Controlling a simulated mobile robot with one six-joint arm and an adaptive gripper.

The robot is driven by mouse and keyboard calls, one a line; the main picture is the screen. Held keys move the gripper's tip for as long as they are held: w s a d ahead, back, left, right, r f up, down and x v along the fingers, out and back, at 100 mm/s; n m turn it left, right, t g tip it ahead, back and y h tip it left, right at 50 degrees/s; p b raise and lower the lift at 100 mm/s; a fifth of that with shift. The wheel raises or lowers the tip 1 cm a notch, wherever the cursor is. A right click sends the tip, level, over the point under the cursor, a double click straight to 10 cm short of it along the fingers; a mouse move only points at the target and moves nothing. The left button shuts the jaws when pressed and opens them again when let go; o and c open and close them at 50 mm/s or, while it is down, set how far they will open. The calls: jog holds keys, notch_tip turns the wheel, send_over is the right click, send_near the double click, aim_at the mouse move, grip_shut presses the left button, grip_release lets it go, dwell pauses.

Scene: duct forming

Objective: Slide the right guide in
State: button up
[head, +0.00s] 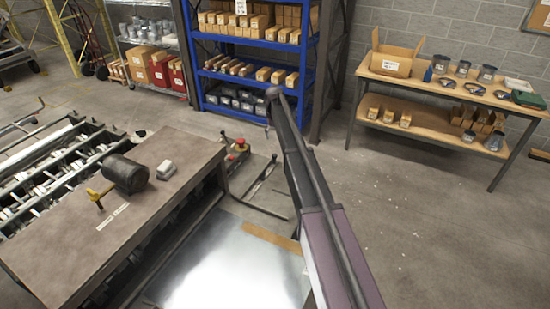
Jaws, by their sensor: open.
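A shiny metal sheet (225,268) lies low in front of me, beside the brown-topped machine table (75,255). A tan strip (268,238) lies along the sheet's far right edge; I cannot tell whether it is the right guide. A long dark beam with a purple side (332,262) runs from the bottom centre up to a round knob (274,92) and hides part of the sheet's right side. My gripper is not in view.
A black cylinder with a yellow handle (124,174) and a small pale block (166,170) sit on the machine top. A red button box (238,150) stands behind it. Blue shelving (255,45) and a workbench (450,90) line the back. The floor at right is clear.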

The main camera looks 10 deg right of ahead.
aim_at(275, 155)
jog(key=shift+f+b, duration=5.3)
jog(key=shift+f, duration=0.3)
grip_shut()
